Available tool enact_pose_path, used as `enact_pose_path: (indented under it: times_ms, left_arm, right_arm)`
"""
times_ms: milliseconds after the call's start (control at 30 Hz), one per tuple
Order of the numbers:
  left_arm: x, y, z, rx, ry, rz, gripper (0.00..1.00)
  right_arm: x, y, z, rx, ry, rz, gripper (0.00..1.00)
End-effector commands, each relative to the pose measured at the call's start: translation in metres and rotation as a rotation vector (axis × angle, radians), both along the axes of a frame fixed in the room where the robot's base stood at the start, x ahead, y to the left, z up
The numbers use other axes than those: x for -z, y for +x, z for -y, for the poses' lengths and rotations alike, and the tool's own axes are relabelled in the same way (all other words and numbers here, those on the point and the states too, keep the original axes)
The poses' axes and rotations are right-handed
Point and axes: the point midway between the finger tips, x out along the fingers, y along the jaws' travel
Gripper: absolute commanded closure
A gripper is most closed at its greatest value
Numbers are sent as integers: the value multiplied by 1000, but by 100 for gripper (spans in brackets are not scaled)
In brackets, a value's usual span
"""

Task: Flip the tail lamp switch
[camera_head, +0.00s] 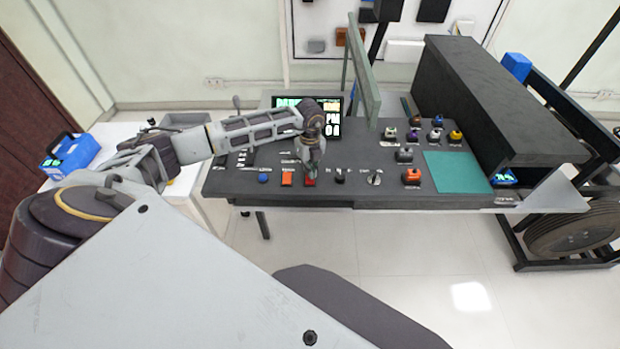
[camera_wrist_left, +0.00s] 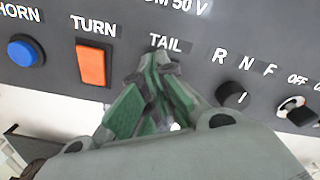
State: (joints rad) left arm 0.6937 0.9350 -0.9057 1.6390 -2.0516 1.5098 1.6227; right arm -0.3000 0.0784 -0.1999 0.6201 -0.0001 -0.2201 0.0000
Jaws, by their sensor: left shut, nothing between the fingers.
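The red tail lamp switch (camera_head: 310,182) sits in the front row of the dark sloping panel (camera_head: 250,188). Its TAIL label (camera_wrist_left: 171,43) shows in the wrist view, but the switch itself is hidden there behind my fingers. My left gripper (camera_head: 313,168) is shut and empty, pointing down over the switch. In the wrist view the closed green-grey fingertips (camera_wrist_left: 158,62) lie just below the TAIL label. I cannot tell whether they touch the switch. My right gripper is in neither view.
The orange TURN switch (camera_wrist_left: 92,63) and blue HORN button (camera_wrist_left: 25,50) are left of the fingers. The R-N-F knob (camera_wrist_left: 231,95) and OFF/ON knob (camera_wrist_left: 298,110) are to the right. A screen (camera_head: 328,128) stands behind; a green mat (camera_head: 458,172) lies right.

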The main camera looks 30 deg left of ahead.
Motion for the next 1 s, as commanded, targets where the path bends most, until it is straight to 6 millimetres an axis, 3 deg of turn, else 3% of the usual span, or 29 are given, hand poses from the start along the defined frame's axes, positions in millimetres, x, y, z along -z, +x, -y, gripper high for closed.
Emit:
enact_pose_path:
  times_ms: [1000]
  left_arm:
    - [5, -1, 0, 1, 0, -2, 100]
  right_arm:
    - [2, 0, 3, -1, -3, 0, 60]
